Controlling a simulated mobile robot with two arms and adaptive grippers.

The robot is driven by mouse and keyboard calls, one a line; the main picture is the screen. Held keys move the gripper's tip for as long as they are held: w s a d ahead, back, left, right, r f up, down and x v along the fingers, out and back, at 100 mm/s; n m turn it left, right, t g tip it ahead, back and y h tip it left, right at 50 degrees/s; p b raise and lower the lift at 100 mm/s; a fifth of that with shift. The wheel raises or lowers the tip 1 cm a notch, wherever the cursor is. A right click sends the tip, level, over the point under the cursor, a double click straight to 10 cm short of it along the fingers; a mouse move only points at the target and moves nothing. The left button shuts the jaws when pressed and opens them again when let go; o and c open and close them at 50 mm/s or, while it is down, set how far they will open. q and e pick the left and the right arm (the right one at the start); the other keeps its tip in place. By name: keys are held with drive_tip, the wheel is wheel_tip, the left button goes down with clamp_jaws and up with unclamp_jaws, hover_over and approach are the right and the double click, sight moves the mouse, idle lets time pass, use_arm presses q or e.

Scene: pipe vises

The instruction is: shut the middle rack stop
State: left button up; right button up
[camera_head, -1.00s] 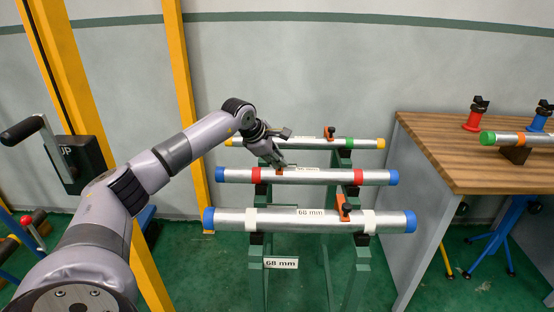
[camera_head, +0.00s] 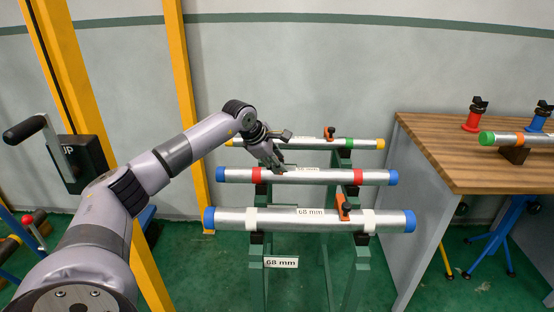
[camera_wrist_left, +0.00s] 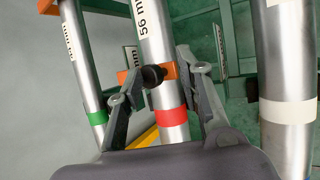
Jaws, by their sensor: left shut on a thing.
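The middle rack stop is an orange bar with a black knob. It lies across the middle pipe (camera_head: 320,177), which has red bands and blue ends, near its left red band. In the left wrist view the stop (camera_wrist_left: 168,71) and its black knob (camera_wrist_left: 153,75) show between the fingers of my left gripper (camera_wrist_left: 163,62). In the head view my left gripper (camera_head: 278,163) reaches down to the middle pipe, largely covering the stop. It is shut on the stop. My right gripper is not in view.
The front pipe (camera_head: 280,220) with white bands and the back pipe (camera_head: 310,144) lie on the green rack. Their orange stops, the front (camera_head: 344,207) and the back (camera_head: 330,132), stand up. A wooden bench (camera_head: 450,160) is at the right.

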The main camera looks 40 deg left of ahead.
use_arm(q)
drive_tip(key=v, duration=1.2)
